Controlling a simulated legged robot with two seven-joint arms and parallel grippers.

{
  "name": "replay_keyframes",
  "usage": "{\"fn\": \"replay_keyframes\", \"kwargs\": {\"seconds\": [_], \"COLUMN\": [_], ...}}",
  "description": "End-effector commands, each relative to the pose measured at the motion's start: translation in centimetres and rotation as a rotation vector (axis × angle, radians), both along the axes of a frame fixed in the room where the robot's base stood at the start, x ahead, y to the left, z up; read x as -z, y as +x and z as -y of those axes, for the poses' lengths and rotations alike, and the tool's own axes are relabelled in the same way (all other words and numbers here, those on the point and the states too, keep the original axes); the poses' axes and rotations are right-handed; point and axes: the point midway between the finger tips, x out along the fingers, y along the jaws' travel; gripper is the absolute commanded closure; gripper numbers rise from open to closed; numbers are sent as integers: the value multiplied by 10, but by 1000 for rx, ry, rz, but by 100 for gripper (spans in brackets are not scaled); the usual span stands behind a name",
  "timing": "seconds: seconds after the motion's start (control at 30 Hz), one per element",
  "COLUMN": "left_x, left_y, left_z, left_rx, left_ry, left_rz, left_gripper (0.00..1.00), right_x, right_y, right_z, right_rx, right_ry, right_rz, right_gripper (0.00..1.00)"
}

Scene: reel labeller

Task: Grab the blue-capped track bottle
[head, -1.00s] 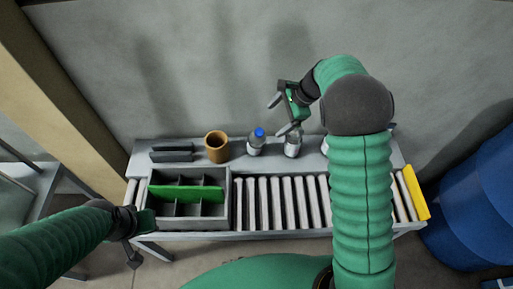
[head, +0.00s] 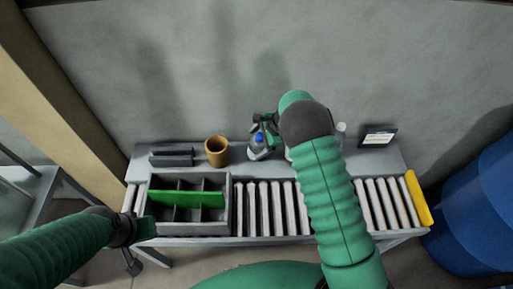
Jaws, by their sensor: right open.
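The blue-capped bottle (head: 257,150) stands upright on the grey shelf behind the rollers, right of the orange-brown cup. My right gripper (head: 262,132) is open at the bottle's upper part, with its fingers close to the blue cap; I cannot tell whether they touch it. My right wrist and arm hide most of what stands just right of the bottle. My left gripper (head: 140,230) is low at the left, by the front left corner of the divided crate, and its jaws are too unclear to read.
An orange-brown cup (head: 217,151) stands left of the bottle. A grey divided crate (head: 190,229) with a green divider sits on the roller conveyor (head: 265,210). Another clear bottle (head: 341,131) and a dark labelled device (head: 378,137) are at right. A blue barrel (head: 480,205) stands far right.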

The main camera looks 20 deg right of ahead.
Motion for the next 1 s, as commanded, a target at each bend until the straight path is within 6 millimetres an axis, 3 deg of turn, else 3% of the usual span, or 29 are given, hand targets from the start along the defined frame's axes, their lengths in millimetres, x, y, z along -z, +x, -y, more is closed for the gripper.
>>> {"fn": "replay_keyframes", "kwargs": {"seconds": [0.07,0.7,1.0], "left_x": [0,0,0], "left_y": [0,0,0], "left_z": [0,0,0], "left_rx": [0,0,0], "left_ry": [0,0,0], "left_rz": [0,0,0], "left_gripper": [100,100,100], "right_x": [0,0,-1], "right_y": [0,0,0], "right_z": [0,0,0], "right_rx": [0,0,0], "right_ry": [0,-1,0], "right_rz": [0,-1,0], "right_gripper": [18,100,100]}}
